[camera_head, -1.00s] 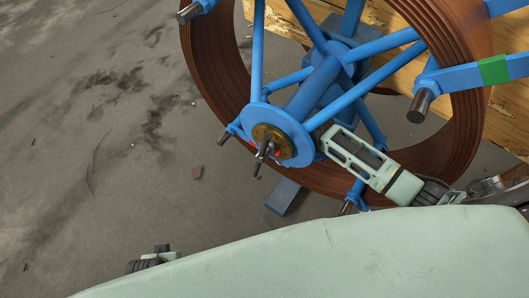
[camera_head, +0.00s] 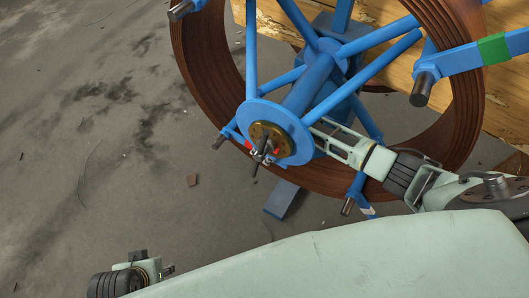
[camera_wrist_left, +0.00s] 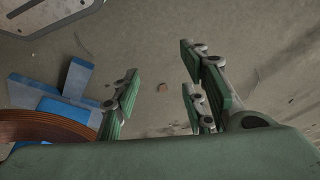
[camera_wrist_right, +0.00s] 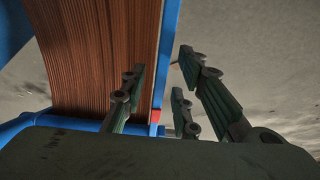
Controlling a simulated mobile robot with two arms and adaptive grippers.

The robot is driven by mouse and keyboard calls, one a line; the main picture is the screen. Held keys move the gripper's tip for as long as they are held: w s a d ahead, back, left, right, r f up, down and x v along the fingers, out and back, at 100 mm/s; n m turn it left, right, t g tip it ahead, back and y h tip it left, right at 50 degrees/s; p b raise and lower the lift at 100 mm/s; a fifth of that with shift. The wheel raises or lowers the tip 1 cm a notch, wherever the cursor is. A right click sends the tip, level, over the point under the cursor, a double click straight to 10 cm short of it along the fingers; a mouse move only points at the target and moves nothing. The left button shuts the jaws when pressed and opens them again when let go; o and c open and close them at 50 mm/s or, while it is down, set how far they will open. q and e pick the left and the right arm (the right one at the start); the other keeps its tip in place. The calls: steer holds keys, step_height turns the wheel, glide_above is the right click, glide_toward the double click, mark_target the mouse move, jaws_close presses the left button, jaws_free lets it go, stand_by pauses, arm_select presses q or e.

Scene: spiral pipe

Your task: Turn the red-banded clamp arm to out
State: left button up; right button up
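The red-banded clamp arm shows in the head view as a short blue piece with a red patch (camera_head: 248,145) and a grey peg at its left end. The hub disc (camera_head: 298,150) hides most of it. In the right wrist view a small red band (camera_wrist_right: 155,117) sits on a blue bar along the brown coil. My right gripper (camera_wrist_right: 165,95) is open, its fingers spread on either side of the bar's edge; contact is unclear. In the head view its fingertips are hidden behind the disc. My left gripper (camera_wrist_left: 160,95) is open and empty above the floor.
The brown spiral coil (camera_head: 205,85) surrounds a blue spoked frame. A green-banded arm (camera_head: 492,48) is at upper right, and a white-banded arm (camera_head: 367,211) at the bottom. A wooden board (camera_head: 500,110) stands behind. The floor at left is mostly clear.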

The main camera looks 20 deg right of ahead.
steer(key=shift+w+a+f, duration=0.1)
steer(key=shift+a+f, duration=0.05)
steer(key=shift+f, duration=0.2)
jaws_close()
stand_by(0.5)
